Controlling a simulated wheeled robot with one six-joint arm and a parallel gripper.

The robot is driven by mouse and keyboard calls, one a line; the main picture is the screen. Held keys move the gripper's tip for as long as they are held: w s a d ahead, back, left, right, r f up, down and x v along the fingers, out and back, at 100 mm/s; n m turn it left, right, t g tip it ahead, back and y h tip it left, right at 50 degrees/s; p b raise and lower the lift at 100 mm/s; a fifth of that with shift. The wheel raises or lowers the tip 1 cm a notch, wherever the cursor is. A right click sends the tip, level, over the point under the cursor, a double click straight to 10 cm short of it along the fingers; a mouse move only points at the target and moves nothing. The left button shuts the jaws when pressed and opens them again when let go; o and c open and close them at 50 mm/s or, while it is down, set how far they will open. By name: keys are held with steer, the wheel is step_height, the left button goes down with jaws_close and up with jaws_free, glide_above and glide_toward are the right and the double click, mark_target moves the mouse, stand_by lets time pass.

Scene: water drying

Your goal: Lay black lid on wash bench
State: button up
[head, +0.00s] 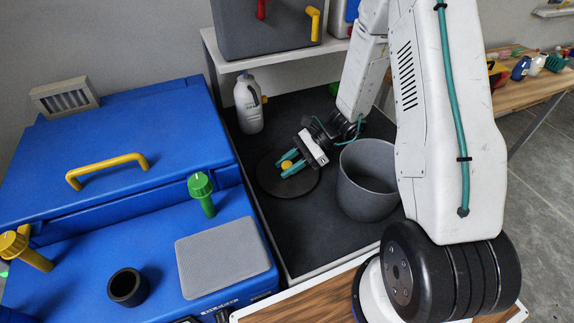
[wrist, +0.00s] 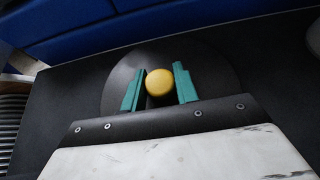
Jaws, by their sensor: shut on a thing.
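The black lid (head: 268,183) is a round dark disc with a yellow knob (head: 287,165) at its middle. It is at or just above the dark top of the wash bench (head: 302,238); I cannot tell whether it touches. My gripper (head: 290,167) has teal fingers and is shut on the lid's knob. In the wrist view the knob (wrist: 159,82) sits between the two fingers, and the lid (wrist: 213,66) spreads out flat around them. The near part of the lid is hidden behind my gripper body.
A grey bucket (head: 367,182) stands right of the lid on the bench, and a white bottle (head: 248,104) stands behind it. A blue chest (head: 120,125) borders the bench on the left. A shelf with a grey box (head: 270,28) is behind. The bench's front part is clear.

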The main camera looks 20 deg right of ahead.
steer(key=o, duration=1)
steer(key=shift+f, duration=0.15)
